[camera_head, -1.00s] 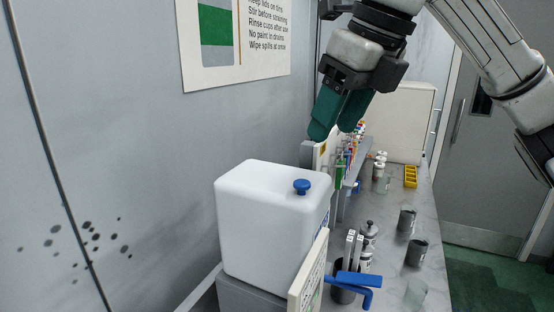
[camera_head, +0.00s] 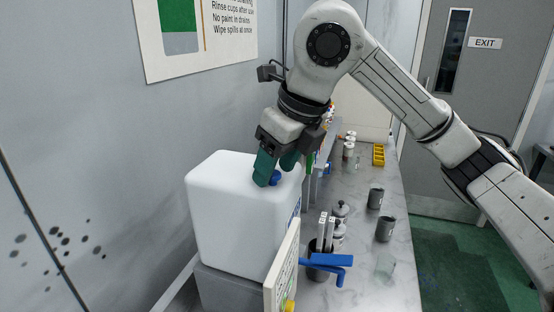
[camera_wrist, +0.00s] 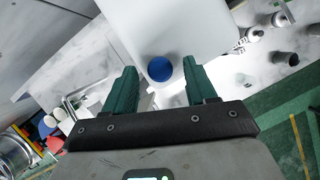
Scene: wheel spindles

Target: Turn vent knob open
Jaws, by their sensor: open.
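The blue vent knob (camera_head: 275,177) sits on the top of a white box-shaped container (camera_head: 225,220). In the wrist view the round knob (camera_wrist: 160,69) lies between and slightly beyond my two fingertips, with gaps on both sides. My gripper (camera_head: 278,170) has green fingers and reaches down over the container top from above. It is open in the wrist view (camera_wrist: 157,80), and nothing is between its jaws that it touches. In the head view one finger partly covers the knob, so whether the finger touches it cannot be told.
A blue lever tap (camera_head: 328,262) and an upright sign board (camera_head: 283,268) stand in front of the container. A wall lies close on the left.

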